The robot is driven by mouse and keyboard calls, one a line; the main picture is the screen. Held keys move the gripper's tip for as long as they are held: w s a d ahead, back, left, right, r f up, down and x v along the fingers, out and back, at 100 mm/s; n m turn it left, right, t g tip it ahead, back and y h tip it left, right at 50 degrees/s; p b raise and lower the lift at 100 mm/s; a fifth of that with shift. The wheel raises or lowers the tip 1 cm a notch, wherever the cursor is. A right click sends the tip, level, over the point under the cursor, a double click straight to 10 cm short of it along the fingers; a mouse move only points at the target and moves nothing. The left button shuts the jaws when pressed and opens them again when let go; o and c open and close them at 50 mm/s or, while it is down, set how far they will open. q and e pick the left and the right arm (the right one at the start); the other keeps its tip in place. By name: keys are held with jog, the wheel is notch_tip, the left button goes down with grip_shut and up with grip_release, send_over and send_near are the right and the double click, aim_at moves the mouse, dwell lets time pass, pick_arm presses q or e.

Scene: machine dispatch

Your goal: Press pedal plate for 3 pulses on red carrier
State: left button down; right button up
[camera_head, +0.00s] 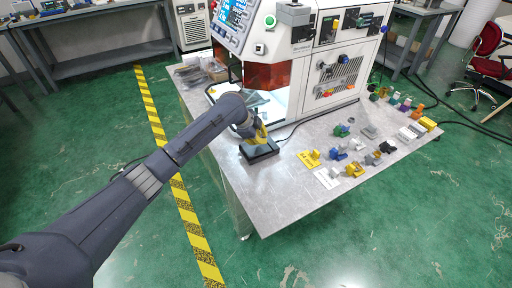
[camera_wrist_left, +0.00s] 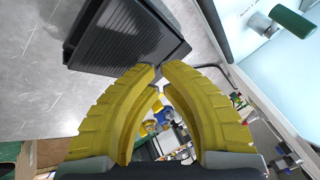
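The black pedal plate (camera_head: 259,151) lies on the metal table's near-left part, in front of the machine. In the left wrist view its ribbed dark surface (camera_wrist_left: 125,38) fills the upper middle. My left gripper (camera_head: 262,136) is right over the pedal in the head view, its yellow fingers pointing down at it. In the left wrist view the two yellow fingertips (camera_wrist_left: 160,70) are together with almost no gap and nothing between them, close by the pedal's edge. I cannot tell whether they touch it. I cannot make out a red carrier. My right gripper is not in view.
The white machine (camera_head: 300,55), with an orange-red window (camera_head: 268,77), stands behind the pedal. Several small coloured parts (camera_head: 352,169) and labels lie on the table's right side. The metal table's front area (camera_head: 275,195) is bare.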

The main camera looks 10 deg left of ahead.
aim_at(262, 145)
pick_arm(q)
jog(key=shift+f, duration=0.2)
dwell(1.5)
jog(key=shift+f, duration=0.3)
jog(key=shift+s+a+f, duration=0.1)
jog(key=shift+a+f, duration=0.05)
jog(key=shift+f, duration=0.7)
dwell(1.2)
jog(key=shift+r, duration=1.2)
jog(key=shift+r, duration=0.1)
jog(key=shift+w+d+r, duration=0.15)
jog(key=shift+r, duration=1.1)
jog(key=shift+w+d+r, duration=0.15)
jog(key=shift+r, duration=1.05)
jog(key=c, duration=2.1)
grip_release()
